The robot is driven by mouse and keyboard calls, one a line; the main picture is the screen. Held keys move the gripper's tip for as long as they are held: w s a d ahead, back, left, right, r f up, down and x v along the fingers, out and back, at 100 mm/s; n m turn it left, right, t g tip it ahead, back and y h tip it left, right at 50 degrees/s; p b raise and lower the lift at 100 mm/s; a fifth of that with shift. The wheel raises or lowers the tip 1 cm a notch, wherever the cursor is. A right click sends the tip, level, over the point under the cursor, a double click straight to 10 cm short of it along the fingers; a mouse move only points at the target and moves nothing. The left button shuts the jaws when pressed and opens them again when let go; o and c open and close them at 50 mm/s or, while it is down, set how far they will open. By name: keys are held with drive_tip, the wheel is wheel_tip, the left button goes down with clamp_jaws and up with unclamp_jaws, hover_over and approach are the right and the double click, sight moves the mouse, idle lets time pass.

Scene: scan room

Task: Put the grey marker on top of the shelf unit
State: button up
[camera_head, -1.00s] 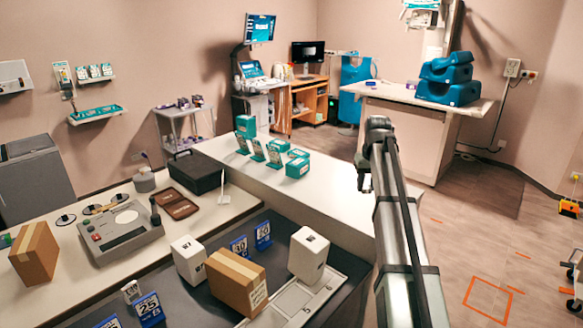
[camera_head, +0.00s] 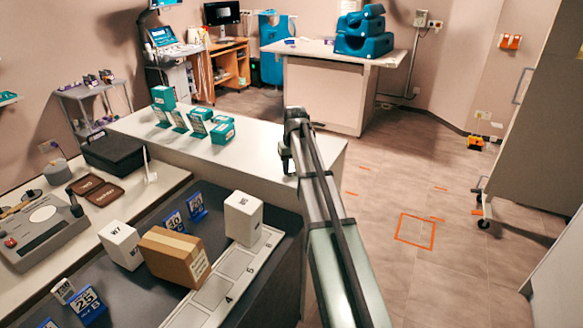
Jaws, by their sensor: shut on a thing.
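My arm reaches forward from the bottom of the head view. My gripper (camera_head: 287,165) is at its far end, beside the right end of the long white counter. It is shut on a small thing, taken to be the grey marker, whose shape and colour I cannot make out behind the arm. No other grey marker is clear to me. I cannot tell for sure which piece is the shelf unit. A tall grey cabinet-like unit (camera_head: 535,110) stands at the right, its top cut off by the frame.
The white counter (camera_head: 255,152) carries teal boxes (camera_head: 222,133) and stands. White boxes and a brown carton (camera_head: 173,257) stand on the lower dark surface. A wheeled stand (camera_head: 483,205) is at the right. A white table (camera_head: 325,90) stands behind. Open floor (camera_head: 385,215) lies right of my arm.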

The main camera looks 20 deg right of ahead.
drive_tip(key=shift+f, duration=0.1)
drive_tip(key=o, duration=1)
drive_tip(key=shift+o, duration=0.2)
wheel_tip(320, 180, up, 12)
drive_tip(key=s, duration=0.1)
drive_tip(key=shift+s, duration=0.4)
